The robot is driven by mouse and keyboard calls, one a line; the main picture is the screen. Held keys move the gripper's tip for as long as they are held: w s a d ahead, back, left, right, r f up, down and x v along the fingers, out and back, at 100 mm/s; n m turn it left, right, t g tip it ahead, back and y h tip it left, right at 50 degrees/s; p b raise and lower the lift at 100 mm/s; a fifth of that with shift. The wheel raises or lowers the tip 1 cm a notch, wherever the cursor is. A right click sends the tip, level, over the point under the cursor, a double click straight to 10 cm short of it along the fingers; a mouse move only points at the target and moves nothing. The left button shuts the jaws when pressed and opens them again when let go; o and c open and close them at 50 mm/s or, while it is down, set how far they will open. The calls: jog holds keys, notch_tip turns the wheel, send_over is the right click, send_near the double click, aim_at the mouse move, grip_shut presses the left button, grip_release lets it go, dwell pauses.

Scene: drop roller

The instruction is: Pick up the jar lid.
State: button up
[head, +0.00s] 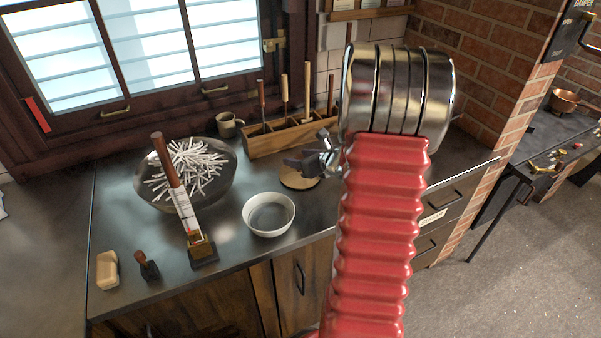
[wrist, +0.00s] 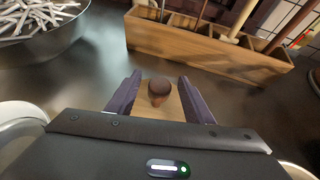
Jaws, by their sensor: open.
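The jar lid is a round, pale wooden disc (head: 299,180) lying on the dark counter, partly hidden by my gripper in the head view. In the wrist view its dark brown knob (wrist: 159,92) stands up above the pale wood. My gripper (head: 300,163) is over the lid. In the wrist view its two purple-grey fingers (wrist: 158,90) are open, one on each side of the knob, with visible gaps. Nothing is held. The lower part of the lid is hidden behind the gripper body in the wrist view.
A wooden rack (head: 290,134) with upright tools stands behind the lid. A white bowl (head: 269,230) is in front and to the left. A wide metal bowl of white sticks (head: 150,190) and a long-handled tool (head: 168,165) are farther left. A mug (head: 227,126) stands behind.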

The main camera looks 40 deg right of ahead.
jog(key=shift+c, duration=0.4)
grip_shut()
dwell(0.4)
